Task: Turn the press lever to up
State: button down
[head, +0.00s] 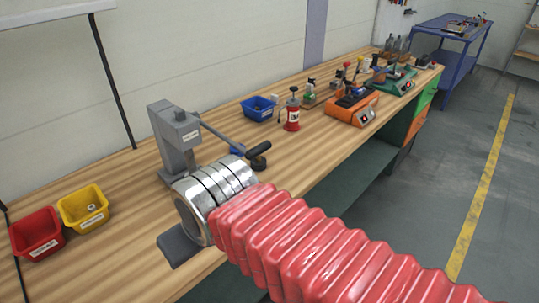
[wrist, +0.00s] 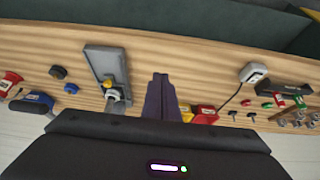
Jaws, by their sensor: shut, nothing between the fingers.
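The grey press (head: 175,135) stands upright on the wooden bench, left of centre in the head view. Its lever (head: 222,135) runs from the press head to the right and slopes down to a black grip (head: 258,149). In the wrist view the press base (wrist: 103,62) shows as a grey plate left of my gripper; the lever is not clear there. My gripper (wrist: 161,80) is shut and empty, its dark fingers together over the bench, to the side of the press. In the head view my arm covers the area in front of the press; I cannot make out the fingertips there.
A red bin (head: 37,233) and a yellow bin (head: 83,208) stand at the left. A blue bin (head: 258,108), a red bottle-like device (head: 292,112) and an orange machine (head: 351,106) stand along the bench to the right. A dark round piece (head: 258,163) lies below the grip.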

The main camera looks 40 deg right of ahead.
jog(key=w+d+f+m+g, duration=0.1)
jog(key=d+f+m, duration=0.4)
jog(key=d, duration=0.4)
jog(key=d+f+m+g, duration=0.2)
jog(key=d+m, duration=0.5)
jog(key=d, duration=0.1)
jog(key=s+d+r+m+t, duration=0.1)
jog(key=d+r+m+t, duration=0.5)
jog(key=m, duration=1.7)
jog(key=d+r, duration=0.5)
jog(key=shift+d+r+m, duration=0.2)
jog(key=shift+m, duration=0.2)
